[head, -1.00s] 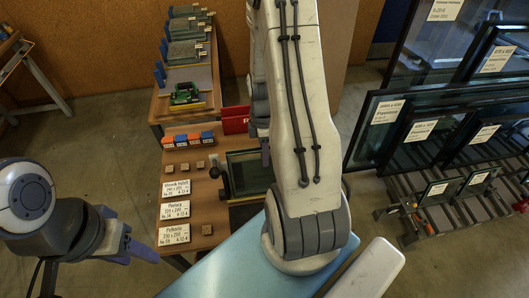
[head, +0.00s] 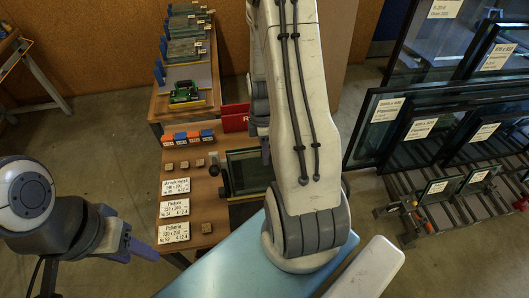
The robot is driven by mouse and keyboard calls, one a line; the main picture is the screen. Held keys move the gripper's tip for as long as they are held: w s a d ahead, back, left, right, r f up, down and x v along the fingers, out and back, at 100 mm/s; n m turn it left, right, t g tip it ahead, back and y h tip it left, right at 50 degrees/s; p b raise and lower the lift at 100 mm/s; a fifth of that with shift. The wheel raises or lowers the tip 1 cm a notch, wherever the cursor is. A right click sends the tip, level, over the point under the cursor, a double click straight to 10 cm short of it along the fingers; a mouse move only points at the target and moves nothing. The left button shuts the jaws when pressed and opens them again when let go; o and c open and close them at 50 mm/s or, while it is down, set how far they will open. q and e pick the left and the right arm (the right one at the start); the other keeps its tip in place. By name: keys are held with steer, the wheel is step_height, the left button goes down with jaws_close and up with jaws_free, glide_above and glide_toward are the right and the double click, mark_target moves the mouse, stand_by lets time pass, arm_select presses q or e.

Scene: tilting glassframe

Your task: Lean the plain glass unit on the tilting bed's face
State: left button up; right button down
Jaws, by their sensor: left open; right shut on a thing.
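A dark-framed glass pane (head: 246,170) shows on the wooden table, partly hidden behind my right arm. My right gripper (head: 265,150) is at its upper right edge, shut on a glass unit; the contact is mostly hidden by the arm. I cannot tell exactly how the pane rests or which part is the tilting bed's face. A dark knob or clamp (head: 222,180) stands at the pane's left side. My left gripper (head: 143,250) is open and empty at the lower left, beside the table and apart from the glass.
White label cards (head: 174,210), small wooden blocks (head: 184,165) and blue and orange blocks (head: 188,138) lie on the table. A red box (head: 235,117) stands behind. A rack of framed glass units (head: 400,120) fills the right. A light blue surface (head: 215,268) is in front.

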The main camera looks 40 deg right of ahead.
steer(key=c, duration=0.6)
jaws_free()
steer(key=shift+c, duration=0.2)
step_height(320, 180, up, 10)
steer(key=w+b, duration=0.1)
steer(key=shift+w+d+r+b, duration=0.2)
steer(key=shift+w+d+b, duration=0.15)
steer(key=shift+d, duration=0.1)
